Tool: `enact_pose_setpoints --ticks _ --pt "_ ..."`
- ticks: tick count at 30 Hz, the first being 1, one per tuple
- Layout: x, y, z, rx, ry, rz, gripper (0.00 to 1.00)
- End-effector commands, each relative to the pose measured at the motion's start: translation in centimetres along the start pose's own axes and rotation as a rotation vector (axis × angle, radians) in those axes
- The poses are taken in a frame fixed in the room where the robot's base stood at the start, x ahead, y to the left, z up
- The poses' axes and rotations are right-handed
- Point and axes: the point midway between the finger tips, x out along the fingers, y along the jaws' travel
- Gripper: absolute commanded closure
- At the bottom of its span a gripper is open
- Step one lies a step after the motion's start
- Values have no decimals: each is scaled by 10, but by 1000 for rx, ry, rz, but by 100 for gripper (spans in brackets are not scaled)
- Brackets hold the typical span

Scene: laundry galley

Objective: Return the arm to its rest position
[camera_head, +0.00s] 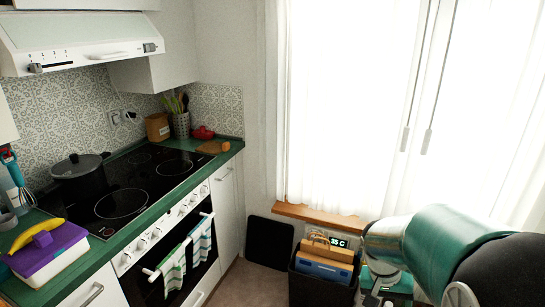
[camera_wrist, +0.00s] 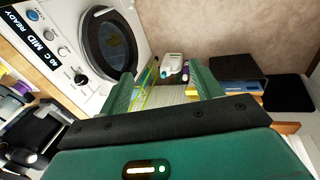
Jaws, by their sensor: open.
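My arm (camera_head: 430,245) comes in from the lower right in the head view, a thick green, white and black link in front of the window side. My gripper is not clearly seen there. In the wrist view my gripper (camera_wrist: 164,76) has two green fingers set wide apart. It is open, and no object is clearly held. A white bottle-like item (camera_wrist: 173,62) and thin yellow-green strands (camera_wrist: 147,88) show between the fingers, seemingly beyond them; their distance is hard to tell.
A washing machine (camera_wrist: 112,45) stands at upper left in the wrist view. In the head view, a dark bin (camera_head: 312,289) holding a blue box and paper bag stands beside my arm. The stove (camera_head: 125,195) and green counter (camera_head: 90,262) line the left. Some floor (camera_head: 250,285) is clear.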

Motion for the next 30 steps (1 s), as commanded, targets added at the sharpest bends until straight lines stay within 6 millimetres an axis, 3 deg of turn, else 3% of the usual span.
enact_pose_setpoints --ticks 1,6,16,22,30 --pt "-18 -5 8 -22 29 -47 35" --pt "-67 -20 37 -116 117 -175 35" --pt "-145 -36 107 -316 335 -354 35" --pt "-170 -40 143 -411 450 -404 35" --pt "-176 -41 153 -442 482 -413 35"
